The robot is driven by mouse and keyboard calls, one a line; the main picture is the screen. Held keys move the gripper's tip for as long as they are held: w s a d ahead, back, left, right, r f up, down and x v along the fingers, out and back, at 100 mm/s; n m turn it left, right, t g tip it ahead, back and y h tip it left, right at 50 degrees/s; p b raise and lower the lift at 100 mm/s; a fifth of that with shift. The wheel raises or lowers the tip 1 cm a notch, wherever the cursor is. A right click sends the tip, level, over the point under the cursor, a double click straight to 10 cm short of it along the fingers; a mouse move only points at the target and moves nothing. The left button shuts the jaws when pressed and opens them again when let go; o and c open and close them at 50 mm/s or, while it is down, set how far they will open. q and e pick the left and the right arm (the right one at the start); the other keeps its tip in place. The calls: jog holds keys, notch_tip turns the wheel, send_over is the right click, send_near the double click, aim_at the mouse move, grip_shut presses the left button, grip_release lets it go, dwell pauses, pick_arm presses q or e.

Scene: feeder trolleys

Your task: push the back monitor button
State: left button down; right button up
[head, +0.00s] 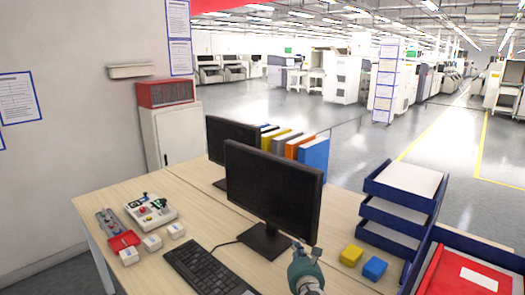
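Two black monitors stand on the wooden desk. The back monitor (222,133) is partly hidden behind the front monitor (272,188); its screen is dark. No button on the back monitor can be made out at this size.
A keyboard (206,268) lies before the front monitor. Yellow (351,255) and blue (374,268) blocks and blue stacked trays (389,213) are at right. Colored binders (313,153) stand behind the monitors. A control box (151,211) and white blocks are at left.

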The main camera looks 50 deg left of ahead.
pick_arm(q)
jog(key=s+p, duration=0.3)
jog(key=s, duration=0.3)
jog(key=shift+d+p, duration=0.35)
dwell(0.6)
